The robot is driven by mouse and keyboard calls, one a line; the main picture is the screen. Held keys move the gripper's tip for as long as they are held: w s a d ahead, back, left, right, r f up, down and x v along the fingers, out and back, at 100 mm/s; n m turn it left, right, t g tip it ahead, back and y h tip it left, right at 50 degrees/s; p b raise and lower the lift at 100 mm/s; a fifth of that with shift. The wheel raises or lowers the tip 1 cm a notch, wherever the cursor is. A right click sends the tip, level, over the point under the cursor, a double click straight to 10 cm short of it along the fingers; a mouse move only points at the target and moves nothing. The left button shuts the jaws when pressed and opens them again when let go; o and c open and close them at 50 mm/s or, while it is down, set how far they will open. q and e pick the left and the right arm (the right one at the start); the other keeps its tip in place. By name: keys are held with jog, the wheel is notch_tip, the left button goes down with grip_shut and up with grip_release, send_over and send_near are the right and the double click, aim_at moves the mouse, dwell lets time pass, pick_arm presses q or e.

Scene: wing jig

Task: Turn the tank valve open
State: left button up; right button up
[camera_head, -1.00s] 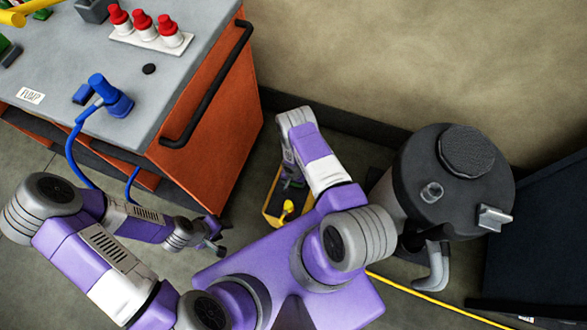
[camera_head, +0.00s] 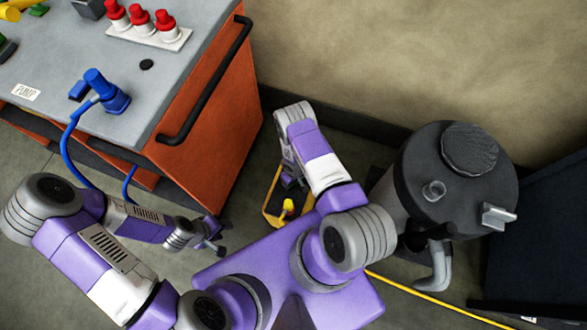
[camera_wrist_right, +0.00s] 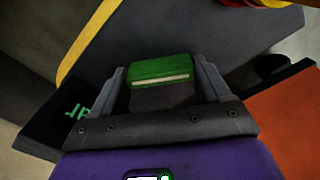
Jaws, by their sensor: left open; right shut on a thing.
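My right gripper (camera_wrist_right: 165,88) is shut on a green block (camera_wrist_right: 160,70) with a pale stripe; I cannot tell whether this is part of the tank valve. In the head view my right arm hangs down over a yellow-rimmed tray (camera_head: 272,216), and its fingertips are mostly hidden. My left gripper (camera_head: 217,244) is open and empty, low beside the bench. A dark round vessel (camera_head: 425,165) with a ribbed cap stands at the right. No valve handle is clearly identifiable. A blue fitting (camera_head: 108,98) with a hose sits on the bench.
The orange bench (camera_head: 215,130) with a grey top and black rail stands at the left. Several red-topped knobs (camera_head: 140,22) and a PUMP label (camera_head: 26,92) are on it. A yellow line (camera_head: 430,299) crosses the floor. A wall closes off the back.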

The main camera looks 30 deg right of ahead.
jog(key=n, duration=0.5)
jog(key=shift+n, duration=0.7)
jog(key=o, duration=1)
notch_tip(320, 180, up, 8)
jog(key=p, duration=0.3)
jog(key=shift+f, duration=0.2)
